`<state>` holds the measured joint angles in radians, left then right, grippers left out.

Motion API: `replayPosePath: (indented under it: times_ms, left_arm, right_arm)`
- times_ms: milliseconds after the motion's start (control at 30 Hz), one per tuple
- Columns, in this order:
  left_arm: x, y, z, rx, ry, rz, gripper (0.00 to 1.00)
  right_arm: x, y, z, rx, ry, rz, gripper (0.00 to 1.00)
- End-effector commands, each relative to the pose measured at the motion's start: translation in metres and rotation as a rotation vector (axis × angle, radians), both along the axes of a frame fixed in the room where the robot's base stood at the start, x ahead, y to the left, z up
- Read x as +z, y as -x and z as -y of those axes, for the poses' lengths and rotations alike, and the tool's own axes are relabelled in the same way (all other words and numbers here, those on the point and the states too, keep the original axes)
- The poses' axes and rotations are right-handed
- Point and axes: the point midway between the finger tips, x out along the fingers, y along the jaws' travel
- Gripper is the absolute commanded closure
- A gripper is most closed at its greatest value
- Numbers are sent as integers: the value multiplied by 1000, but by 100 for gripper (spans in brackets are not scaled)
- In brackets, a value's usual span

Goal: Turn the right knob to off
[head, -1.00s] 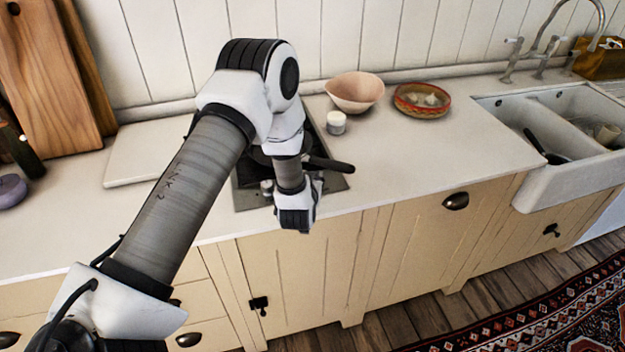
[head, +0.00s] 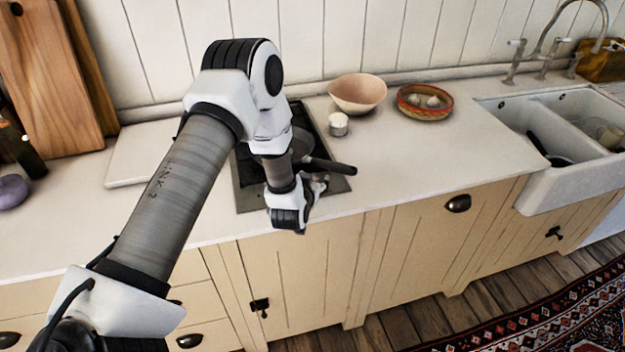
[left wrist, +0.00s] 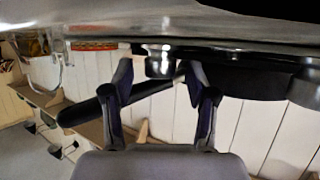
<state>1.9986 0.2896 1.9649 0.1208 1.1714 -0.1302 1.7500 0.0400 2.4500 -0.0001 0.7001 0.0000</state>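The cooktop (head: 247,197) is a dark hob with a metal front strip, set in the counter and partly hidden by my left arm. A metal knob (left wrist: 160,64) shows in the left wrist view, between my fingertips. My left gripper (head: 318,184) is low over the front right of the cooktop. In the left wrist view its two fingers (left wrist: 160,76) are apart, one on each side of the knob; I cannot tell whether they touch it. The other knob is hidden in the head view. My right gripper is not in view.
A pan with a dark handle (head: 333,166) sits on the cooktop, the handle pointing right beside my gripper. A small white jar (head: 338,125), a pink bowl (head: 357,93) and a patterned bowl (head: 424,103) stand behind. The counter right of the cooktop is clear.

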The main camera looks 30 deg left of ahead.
Motion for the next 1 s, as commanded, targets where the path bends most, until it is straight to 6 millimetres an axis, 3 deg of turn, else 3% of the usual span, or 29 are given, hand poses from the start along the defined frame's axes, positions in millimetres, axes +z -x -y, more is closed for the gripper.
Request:
replayPosePath:
  times_ms: [167, 500, 633, 1000]
  left_arm:
    - [3, 8, 3, 0, 0, -1, 42]
    - [33, 78, 27, -1, 2, -4, 42]
    - [42, 97, 34, -1, 0, -3, 42]
    - [45, 104, 36, 0, 0, -1, 42]
  right_arm:
    - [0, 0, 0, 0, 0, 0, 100]
    - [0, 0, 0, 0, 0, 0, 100]
    - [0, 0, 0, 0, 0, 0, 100]
    - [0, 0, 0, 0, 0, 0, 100]
